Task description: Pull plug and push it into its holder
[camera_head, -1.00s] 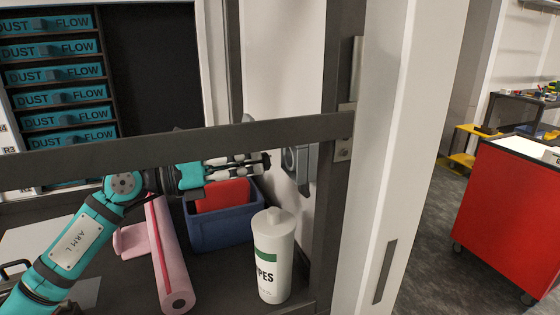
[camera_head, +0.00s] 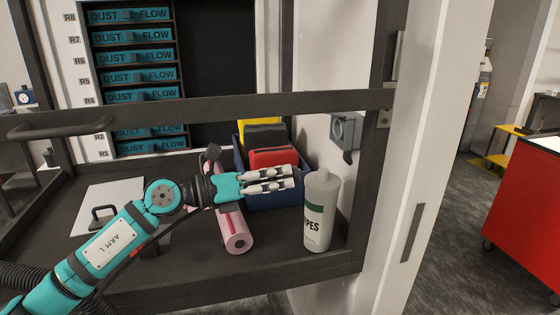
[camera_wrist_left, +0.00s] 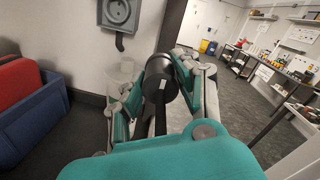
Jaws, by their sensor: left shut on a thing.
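My left gripper (camera_head: 298,180) reaches in from the left over the dark shelf, in front of a blue bin. In the left wrist view my left gripper (camera_wrist_left: 155,95) is shut on a black round plug (camera_wrist_left: 160,72), which sits between the fingers. The plug cannot be made out clearly in the head view. A grey wall socket (camera_head: 344,131) with a round face is on the white wall, right of and above the fingertips, apart from them. The socket also shows in the wrist view (camera_wrist_left: 118,14). A small black piece, perhaps the holder (camera_wrist_left: 120,43), hangs below it. My right gripper is not in view.
A white wipes bottle (camera_head: 321,212) stands close right of my fingers. The blue bin (camera_head: 275,198) holds red, black and yellow items. A pink roll (camera_head: 236,232) lies under my wrist. A dark frame bar (camera_head: 330,99) crosses above, and a post (camera_head: 382,150) stands right.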

